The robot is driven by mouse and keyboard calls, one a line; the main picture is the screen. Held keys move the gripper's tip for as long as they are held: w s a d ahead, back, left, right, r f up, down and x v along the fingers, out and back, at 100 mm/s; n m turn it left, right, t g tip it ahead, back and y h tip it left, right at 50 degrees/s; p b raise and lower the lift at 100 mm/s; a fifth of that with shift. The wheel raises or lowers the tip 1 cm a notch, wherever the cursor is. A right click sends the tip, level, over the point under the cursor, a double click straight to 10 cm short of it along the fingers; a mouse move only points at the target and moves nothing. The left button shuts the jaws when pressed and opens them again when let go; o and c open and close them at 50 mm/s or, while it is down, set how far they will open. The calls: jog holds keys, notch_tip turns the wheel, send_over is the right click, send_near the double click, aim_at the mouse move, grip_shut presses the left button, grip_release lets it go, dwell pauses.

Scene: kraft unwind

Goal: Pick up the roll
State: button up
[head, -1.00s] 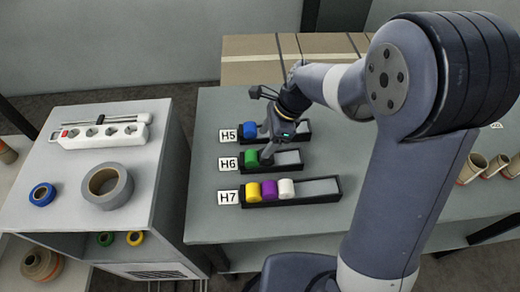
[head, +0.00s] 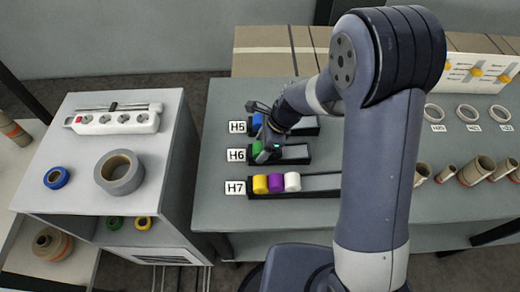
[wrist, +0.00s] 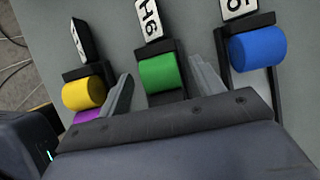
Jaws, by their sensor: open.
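Small coloured rolls sit in black trays on the grey table. The green roll (head: 256,148) is at the label end of tray H6; it also shows in the wrist view (wrist: 161,71). My gripper (head: 268,152) is open above tray H6. In the wrist view its two fingers stand apart on either side of the green roll; I cannot tell whether they touch it. The blue roll (wrist: 258,50) is in tray H5. Tray H7 holds a yellow roll (head: 260,184), a purple roll (head: 276,183) and a white roll (head: 292,182). My arm hides parts of the trays.
A cabinet on the left bears a power strip (head: 117,122), a grey tape roll (head: 119,173) and a blue tape roll (head: 56,178). Brown cardboard tubes (head: 475,170) and pale rings (head: 467,113) are at the right of the table. Cardboard boxes (head: 270,50) stand behind.

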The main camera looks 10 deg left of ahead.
jog(key=shift+c, duration=0.4)
jog(key=c, duration=1)
